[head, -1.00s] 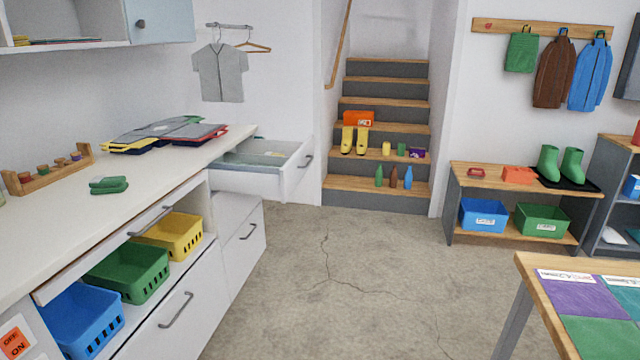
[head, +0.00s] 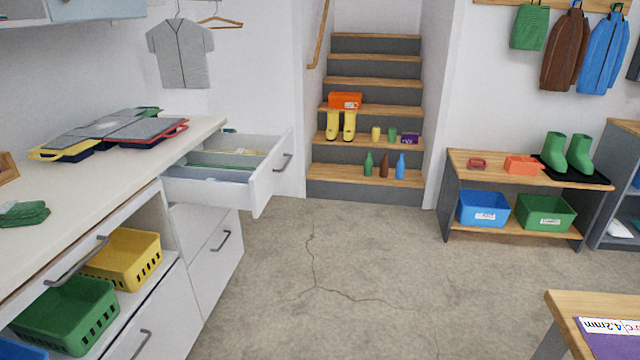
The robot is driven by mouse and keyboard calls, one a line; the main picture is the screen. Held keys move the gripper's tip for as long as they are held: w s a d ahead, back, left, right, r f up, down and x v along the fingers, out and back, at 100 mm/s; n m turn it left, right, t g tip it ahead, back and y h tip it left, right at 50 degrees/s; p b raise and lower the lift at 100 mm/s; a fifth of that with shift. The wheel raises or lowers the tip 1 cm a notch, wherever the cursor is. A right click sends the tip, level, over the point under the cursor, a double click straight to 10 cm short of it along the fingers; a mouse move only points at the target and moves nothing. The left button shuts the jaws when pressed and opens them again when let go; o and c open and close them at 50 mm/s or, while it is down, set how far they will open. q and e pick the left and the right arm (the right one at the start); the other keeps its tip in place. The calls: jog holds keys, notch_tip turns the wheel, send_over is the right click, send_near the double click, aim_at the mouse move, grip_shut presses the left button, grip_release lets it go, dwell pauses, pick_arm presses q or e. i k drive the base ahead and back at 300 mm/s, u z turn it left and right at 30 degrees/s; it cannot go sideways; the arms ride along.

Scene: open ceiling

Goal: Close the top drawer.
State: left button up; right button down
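The top drawer (head: 262,186) is pulled out from the far end of the white counter unit at the left. Its white front has a dark grey handle (head: 284,162) facing right. Papers or folders (head: 220,160) lie inside it, partly hidden by the drawer's near side. A closed lower drawer or door with a handle (head: 221,240) is below it. Neither of my grippers shows in the head view.
The white counter (head: 98,185) runs along the left, with folded items on top. Yellow (head: 122,254) and green (head: 68,312) baskets sit on its open shelf. The concrete floor (head: 340,260) ahead is clear. Stairs (head: 365,190) rise behind; a wooden table (head: 565,312) corner is at lower right.

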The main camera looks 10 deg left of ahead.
aim_at(254, 179)
jog(key=u, duration=0.1)
jog(key=i, duration=0.9)
jog(key=u, duration=1.1)
jog(key=i, duration=0.5)
jog(key=u, duration=0.55)
